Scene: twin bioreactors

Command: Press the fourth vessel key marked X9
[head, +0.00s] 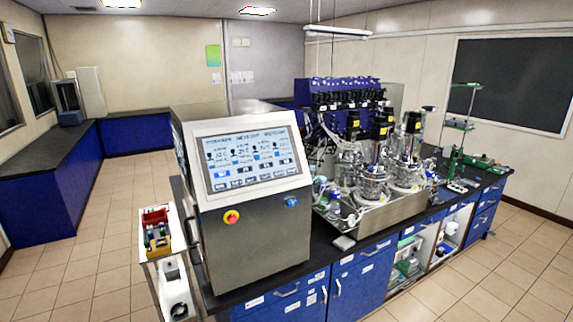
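A steel control cabinet (255,235) stands on the near end of the dark bench. Its tilted front carries a lit touchscreen (251,158) with four columns of readouts and small blue and dark keys. The key lettering is too small to read, so I cannot tell which key is marked X9. Below the screen are a red and yellow stop button (231,217) and a blue knob (291,202). Glass bioreactor vessels (372,184) with black motor tops stand in a steel tray to the right of the cabinet. Neither of my grippers is in view.
The bench (335,254) has blue drawers and open shelves beneath. A white cart (160,245) with a red and yellow bin stands close to the cabinet's left. A green stand (452,160) is at the bench's right. Tiled floor is clear at left and right front.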

